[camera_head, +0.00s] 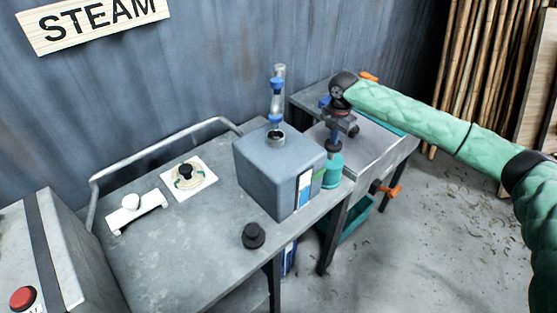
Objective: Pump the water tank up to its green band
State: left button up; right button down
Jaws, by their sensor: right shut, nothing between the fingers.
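The water tank (262,172) is a grey box on the grey metal table, with a round opening on top. A white gauge strip (305,187) on its right face shows blue, with a little green beside it; the exact level is too small to read. My left gripper is not in view.
A black knob (254,235) lies near the table's front edge. A white plate with a dial (188,177) and a white fitting (133,207) sit left. A metal bench (365,146) stands right.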

jog(key=shift+f+b, duration=0.4)
jog(key=shift+f, duration=1.65)
notch_tip(320, 180, up, 4)
jog(key=p, duration=0.3)
jog(key=shift+r+p, duration=0.25)
jog(key=shift+p, duration=0.05)
jog(key=shift+r+p, duration=0.45)
jog(key=shift+r, duration=0.5)
jog(key=shift+f, duration=0.1)
jog(key=shift+f+b, duration=0.8)
jog(key=shift+f, duration=2.25)
jog(key=shift+r+p, duration=0.9)
jog(key=shift+r, duration=2.3)
